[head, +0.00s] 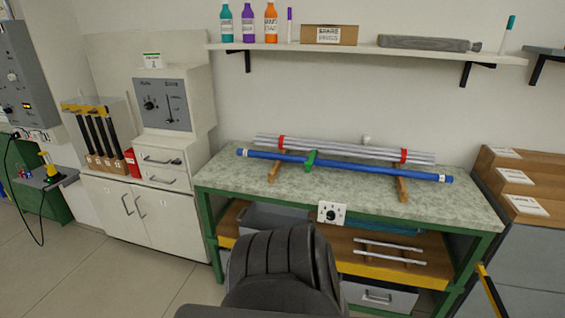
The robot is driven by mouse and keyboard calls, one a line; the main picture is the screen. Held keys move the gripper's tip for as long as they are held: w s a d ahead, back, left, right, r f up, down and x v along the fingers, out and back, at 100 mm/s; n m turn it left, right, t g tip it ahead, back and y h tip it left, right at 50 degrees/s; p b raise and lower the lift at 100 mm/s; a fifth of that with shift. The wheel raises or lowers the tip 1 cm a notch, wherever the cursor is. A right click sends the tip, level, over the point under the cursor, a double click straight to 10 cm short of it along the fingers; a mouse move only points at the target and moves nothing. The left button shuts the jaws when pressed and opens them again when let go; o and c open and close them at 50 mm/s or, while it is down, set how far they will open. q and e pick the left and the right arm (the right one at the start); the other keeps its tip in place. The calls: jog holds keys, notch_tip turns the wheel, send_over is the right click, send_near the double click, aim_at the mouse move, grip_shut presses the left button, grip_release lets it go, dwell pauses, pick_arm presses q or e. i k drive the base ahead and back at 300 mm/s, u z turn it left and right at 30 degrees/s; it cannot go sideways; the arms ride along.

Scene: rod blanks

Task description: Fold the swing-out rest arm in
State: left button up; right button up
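A yellow and black bar (487,284) slants down beside the right front leg of the workbench (240,181) and runs out of the bottom of the picture. It looks like the swing-out rest arm, standing out from the bench, but its hinge and far end are not clear. On the bench a long blue rod (370,170) lies across two brown wooden supports, with a green clamp-like piece (311,160) around it near its middle. Grey rods with red bands (350,150) lie behind it. Neither of my grippers is in view.
Grey drawers with wooden boxes (510,180) stand at the right. A white cabinet (150,215) stands at the left. The floor at lower left is clear.

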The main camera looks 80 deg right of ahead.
aim_at(498, 306)
jog(key=u, duration=0.45)
jog(key=k, duration=0.55)
jog(key=z, duration=0.55)
jog(key=k, duration=1.55)
jog(key=z, duration=1.85)
jog(key=k, duration=0.75)
jog(key=z, duration=0.9)
